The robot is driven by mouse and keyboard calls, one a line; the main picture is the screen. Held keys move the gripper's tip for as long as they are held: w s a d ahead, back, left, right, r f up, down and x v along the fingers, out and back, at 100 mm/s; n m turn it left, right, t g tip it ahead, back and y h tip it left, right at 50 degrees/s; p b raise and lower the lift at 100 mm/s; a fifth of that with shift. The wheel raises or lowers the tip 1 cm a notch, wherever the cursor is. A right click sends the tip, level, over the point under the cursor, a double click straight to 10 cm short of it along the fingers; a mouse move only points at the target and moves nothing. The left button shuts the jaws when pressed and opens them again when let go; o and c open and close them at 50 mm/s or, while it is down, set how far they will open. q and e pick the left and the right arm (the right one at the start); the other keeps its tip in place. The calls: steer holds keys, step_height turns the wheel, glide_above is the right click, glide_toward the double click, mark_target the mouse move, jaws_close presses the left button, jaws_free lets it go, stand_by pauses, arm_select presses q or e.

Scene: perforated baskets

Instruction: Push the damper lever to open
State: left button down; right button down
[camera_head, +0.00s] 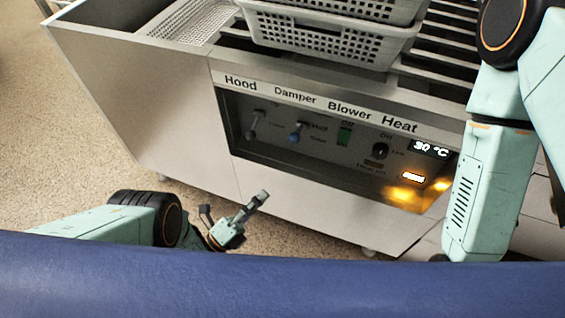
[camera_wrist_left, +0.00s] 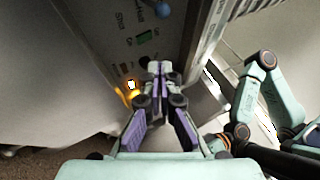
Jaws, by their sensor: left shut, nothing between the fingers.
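The damper lever (camera_head: 295,137) has a blue knob and sits under the "Damper" label on the dark, recessed control panel (camera_head: 330,137). Its blue knob also shows at the top of the left wrist view (camera_wrist_left: 163,10). My left gripper (camera_head: 262,195) is shut and empty, in front of the cabinet, below and left of the damper lever and apart from it. In the left wrist view its fingers (camera_wrist_left: 155,68) come together below the panel's switches. My right arm stands at the right of the head view; its gripper is hidden.
The panel also holds the hood lever (camera_head: 252,130), a green blower switch (camera_head: 344,134), a black heat knob (camera_head: 380,150) and a lit display (camera_head: 430,149). Grey perforated baskets (camera_head: 320,40) stand on top. The floor (camera_head: 90,150) left of the cabinet is clear.

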arm_select(q)
steer(key=b, duration=0.9)
glide_toward(298, 132)
steer(key=s+d, duration=0.1)
steer(key=d, duration=0.3)
steer(key=shift+w+d+r+m+b, duration=0.15)
steer(key=shift+w+r+b, duration=0.15)
steer(key=shift+r+b, duration=0.25)
steer(key=shift+w+r+m+b, duration=0.15)
steer(key=shift+w+r+b, duration=0.15)
steer(key=shift+r+b, duration=0.2)
